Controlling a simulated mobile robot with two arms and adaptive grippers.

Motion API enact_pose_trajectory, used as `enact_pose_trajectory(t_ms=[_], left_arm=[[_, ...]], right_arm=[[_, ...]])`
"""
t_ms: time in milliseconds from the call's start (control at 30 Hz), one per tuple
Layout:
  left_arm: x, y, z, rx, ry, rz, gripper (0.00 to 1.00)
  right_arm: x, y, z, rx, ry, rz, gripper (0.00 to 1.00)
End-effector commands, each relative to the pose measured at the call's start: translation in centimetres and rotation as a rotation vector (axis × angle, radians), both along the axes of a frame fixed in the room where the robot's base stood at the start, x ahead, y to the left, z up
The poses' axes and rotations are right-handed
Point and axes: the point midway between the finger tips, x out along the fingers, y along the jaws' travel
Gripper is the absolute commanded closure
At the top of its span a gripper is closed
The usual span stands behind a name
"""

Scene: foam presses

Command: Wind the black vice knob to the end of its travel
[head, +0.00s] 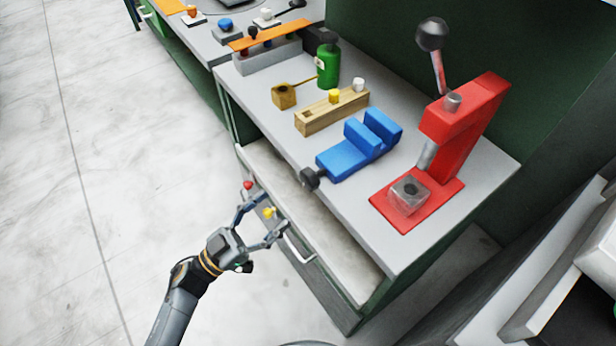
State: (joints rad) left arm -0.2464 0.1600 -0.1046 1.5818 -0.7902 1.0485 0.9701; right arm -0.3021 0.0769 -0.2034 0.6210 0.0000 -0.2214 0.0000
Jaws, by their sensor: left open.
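The black vice knob (310,179) sticks out at the front left end of the blue vice (357,148). The vice lies on the grey bench top, with a gap between its two jaws. My left gripper (267,220) is open, in front of the bench, below and left of the knob and apart from it. Nothing shows held between its fingers, though a small yellow thing shows between them against the drawer. My right gripper is not in the view.
A red press (461,118) with a ball-ended lever stands right of the vice. A wooden block (325,115) and a green bottle (327,66) stand behind it. An open drawer (330,228) juts out below the bench top (381,242). The floor at left is clear.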

Motion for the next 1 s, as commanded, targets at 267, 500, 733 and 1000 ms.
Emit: enact_pose_trajectory(t_ms=[267, 500, 733, 1000], left_arm=[[3.4, -4.6, 2.6, -0.004, 0.001, 0.003, 0.33], [5.3, -7.2, 3.8, -0.001, 0.002, 0.003, 0.33], [5.8, -8.0, 4.1, -0.001, 0.003, 0.003, 0.33], [5.8, -8.0, 4.0, -0.001, 0.003, 0.003, 0.45]], right_arm=[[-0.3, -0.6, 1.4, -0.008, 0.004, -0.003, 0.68], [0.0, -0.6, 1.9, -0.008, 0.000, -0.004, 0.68], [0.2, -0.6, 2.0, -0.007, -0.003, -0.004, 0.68], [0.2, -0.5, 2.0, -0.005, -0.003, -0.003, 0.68]])
